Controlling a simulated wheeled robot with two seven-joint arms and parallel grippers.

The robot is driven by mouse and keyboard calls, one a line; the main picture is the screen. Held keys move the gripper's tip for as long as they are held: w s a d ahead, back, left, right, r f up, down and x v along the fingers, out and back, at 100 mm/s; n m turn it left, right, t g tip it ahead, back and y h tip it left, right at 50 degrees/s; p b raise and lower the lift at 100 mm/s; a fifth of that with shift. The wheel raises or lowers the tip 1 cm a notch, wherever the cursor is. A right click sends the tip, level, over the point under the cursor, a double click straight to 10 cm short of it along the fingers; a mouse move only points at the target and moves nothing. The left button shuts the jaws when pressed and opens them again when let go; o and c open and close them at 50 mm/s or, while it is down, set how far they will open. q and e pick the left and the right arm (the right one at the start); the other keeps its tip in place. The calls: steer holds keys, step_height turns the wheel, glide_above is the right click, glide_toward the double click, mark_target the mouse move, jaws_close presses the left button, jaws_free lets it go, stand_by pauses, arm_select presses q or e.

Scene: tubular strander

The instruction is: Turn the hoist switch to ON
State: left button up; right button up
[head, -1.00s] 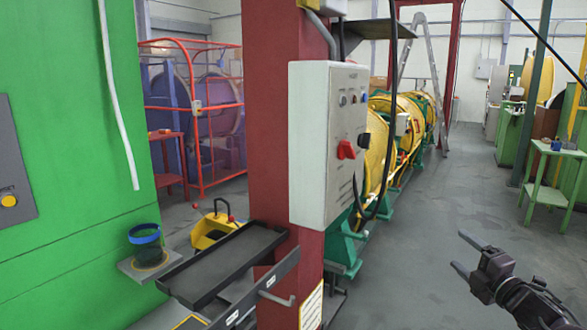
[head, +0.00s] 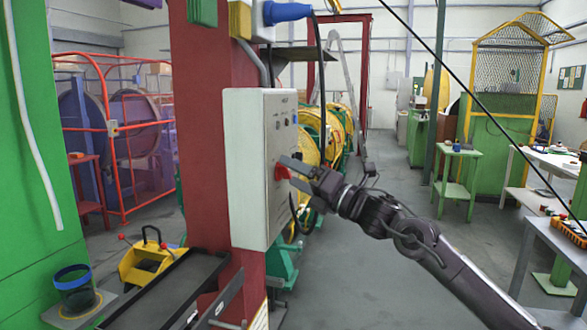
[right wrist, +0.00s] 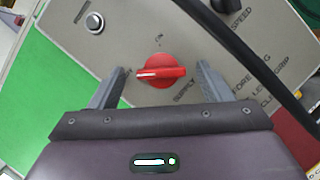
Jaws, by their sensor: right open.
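The hoist control box (head: 250,165) is a pale grey-white cabinet on a red column in the head view. Its red rotary switch (right wrist: 160,71) shows in the right wrist view with its handle lying roughly sideways in the picture, below an "ON" mark. In the head view the switch (head: 281,173) is partly covered by my gripper. My right gripper (head: 287,172) is open, its two fingers (right wrist: 161,82) on either side of the red switch. I cannot tell whether either finger touches it. My left gripper is not in view.
A black knob (right wrist: 226,5) and a silver button (right wrist: 94,23) sit near the switch on the panel. A black cable (right wrist: 250,60) hangs across the panel's right side. A black tray (head: 165,290) juts out below the box. Open floor (head: 370,270) lies to the right.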

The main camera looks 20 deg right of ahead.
steer(key=shift+w+a, duration=0.1)
steer(key=shift+w, duration=0.15)
steer(key=c, duration=1)
